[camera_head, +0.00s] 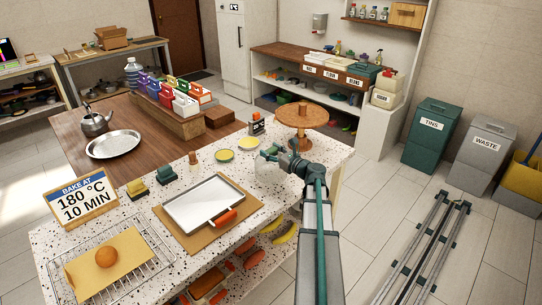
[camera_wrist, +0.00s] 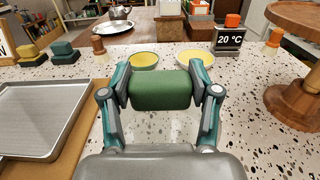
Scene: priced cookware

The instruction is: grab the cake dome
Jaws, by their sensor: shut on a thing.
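My gripper (camera_wrist: 160,92) is shut on a green, barrel-shaped knob (camera_wrist: 160,90), with one finger on each side. The knob tops the clear cake dome (camera_head: 266,172), whose glass shows only faintly over the speckled counter. In the head view my gripper (camera_head: 272,154) is at the top of the dome, near the counter's right end. I cannot tell whether the dome's rim touches the counter. A round wooden cake stand (camera_head: 301,115) stands empty just behind and to the right; it also shows in the wrist view (camera_wrist: 285,95).
The speckled counter (camera_head: 160,225) has bare patches between things.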

